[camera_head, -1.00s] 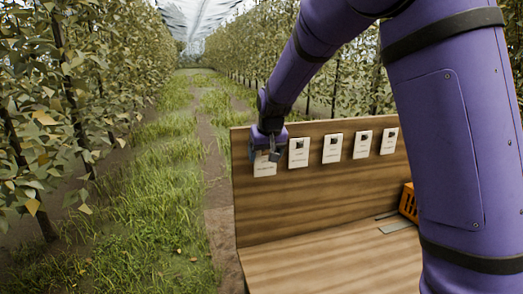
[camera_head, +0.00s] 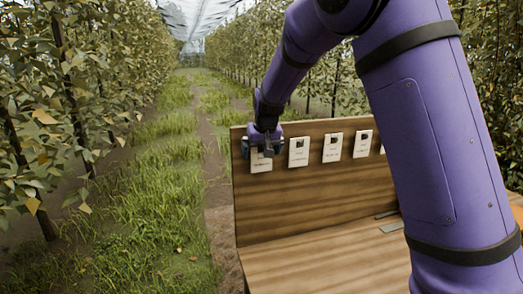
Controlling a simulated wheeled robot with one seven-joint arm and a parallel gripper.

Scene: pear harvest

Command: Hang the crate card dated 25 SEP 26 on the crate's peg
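White cards hang in a row on an upright wooden board. My gripper (camera_head: 259,148) is at the leftmost card (camera_head: 261,163), with its fingers spread at the card's top edge; whether it touches the card I cannot tell. The second card (camera_head: 299,153), third card (camera_head: 333,147) and fourth card (camera_head: 363,144) hang to its right, and a fifth is mostly behind my arm. The print is too small to read, so I cannot tell which card is dated 25 SEP 26. A sliver of the orange crate (camera_head: 517,212) shows at the right edge; its peg is not visible.
The wooden board (camera_head: 310,205) rises behind a wooden bench top (camera_head: 330,262). Flat grey pieces (camera_head: 391,227) lie on the bench near my arm. A grass lane and tree rows lie to the left. The bench's left part is clear.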

